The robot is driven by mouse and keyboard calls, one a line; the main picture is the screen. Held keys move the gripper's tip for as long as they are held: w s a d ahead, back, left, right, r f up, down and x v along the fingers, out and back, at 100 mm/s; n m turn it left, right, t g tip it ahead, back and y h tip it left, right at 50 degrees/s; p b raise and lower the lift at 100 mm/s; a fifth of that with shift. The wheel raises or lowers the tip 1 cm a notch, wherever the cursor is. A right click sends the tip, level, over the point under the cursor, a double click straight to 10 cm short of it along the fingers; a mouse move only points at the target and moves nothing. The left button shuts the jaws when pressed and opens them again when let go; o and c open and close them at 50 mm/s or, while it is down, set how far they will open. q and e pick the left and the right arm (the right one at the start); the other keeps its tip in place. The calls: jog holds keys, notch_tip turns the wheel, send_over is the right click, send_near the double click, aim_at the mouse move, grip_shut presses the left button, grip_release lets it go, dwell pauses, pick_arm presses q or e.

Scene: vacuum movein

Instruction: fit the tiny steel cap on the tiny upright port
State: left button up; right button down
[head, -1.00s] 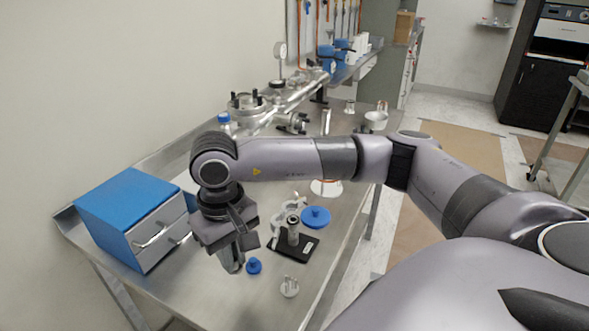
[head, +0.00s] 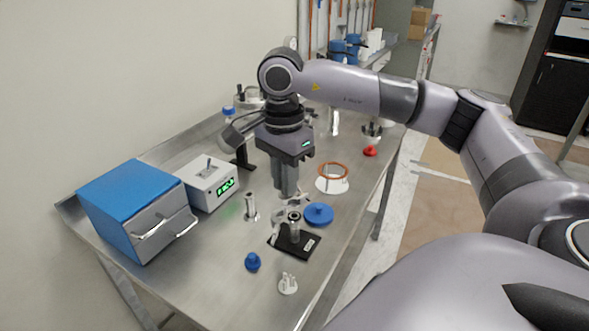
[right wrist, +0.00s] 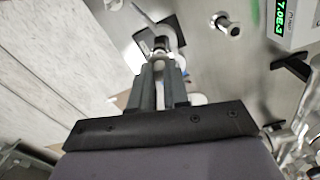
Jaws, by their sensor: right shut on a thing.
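The tiny upright port (head: 294,224) is a short metal tube standing on a black plate (head: 308,245) on the steel bench. In the right wrist view the port (right wrist: 160,43) shows just beyond my fingertips. My right gripper (head: 287,194) points down, above and slightly behind the port in the head view. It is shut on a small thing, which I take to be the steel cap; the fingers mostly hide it. A pale bit shows between the fingertips in the right wrist view. I cannot tell whether it touches the port. My left gripper is out of view.
A pale open clamp (head: 278,216) is beside the port. Blue caps (head: 319,213) (head: 252,261) and a white pronged piece (head: 288,284) lie nearby. A grey box with a green display (head: 210,184) and a blue-topped drawer box (head: 135,210) stand left.

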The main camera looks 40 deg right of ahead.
jog(key=shift+s+d+f+m+b, duration=0.2)
jog(key=shift+d+f+m+b, duration=0.85)
jog(key=shift+m+b, duration=0.45)
jog(key=shift+f+b, duration=0.55)
jog(key=shift+f, duration=0.35)
jog(key=shift+a+f+b, duration=0.1)
jog(key=shift+f+b, duration=0.3)
jog(key=shift+f, duration=0.2)
jog(key=shift+f+b, duration=0.4)
jog(key=shift+f, duration=0.15)
dwell(0.5)
jog(key=c, duration=1)
grip_release()
jog(key=shift+c, duration=0.2)
